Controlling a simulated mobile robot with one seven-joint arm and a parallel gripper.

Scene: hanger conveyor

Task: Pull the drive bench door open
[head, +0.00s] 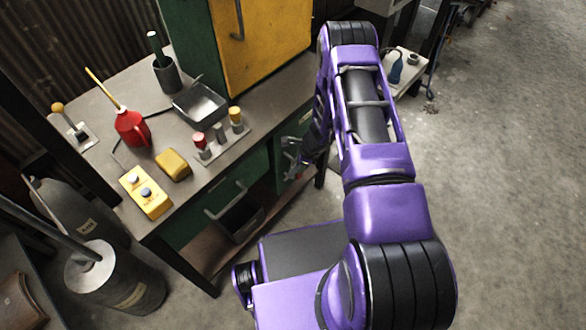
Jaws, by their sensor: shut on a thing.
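The drive bench (262,98) has a grey top and green fronts. A green door panel (287,146) shows on its front at the right end, partly hidden behind my arm. My gripper (292,168) is low in front of this panel and shut on what appears to be the door's handle. The fingers are small and dark here, and the handle between them is mostly hidden. I cannot tell whether the door stands ajar.
A green drawer (212,208) with a bar handle is left of the door. A yellow cabinet (262,50), a red oil can (132,128) and a yellow button box (146,192) stand on the bench. A grey cylinder (115,280) stands at lower left. Floor at right is clear.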

